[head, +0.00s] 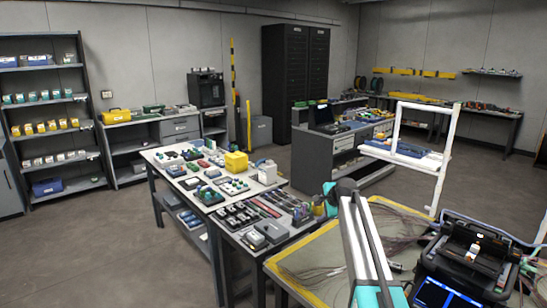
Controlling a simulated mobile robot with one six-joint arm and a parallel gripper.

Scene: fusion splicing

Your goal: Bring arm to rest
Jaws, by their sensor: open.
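My arm (362,245), white with teal joints, rises from the bottom edge in the head view. Its upper end (345,187) stands in front of the near right corner of the long parts table. I cannot make out gripper fingers there. No held object shows at the arm.
A workbench (326,258) with yellow edging and loose cables lies behind and beside my arm. A dark splicer-like device with a blue screen (440,295) is at the lower right. The parts table (160,158) carries many small items. A white frame (447,160) stands behind the bench. The left floor is clear.

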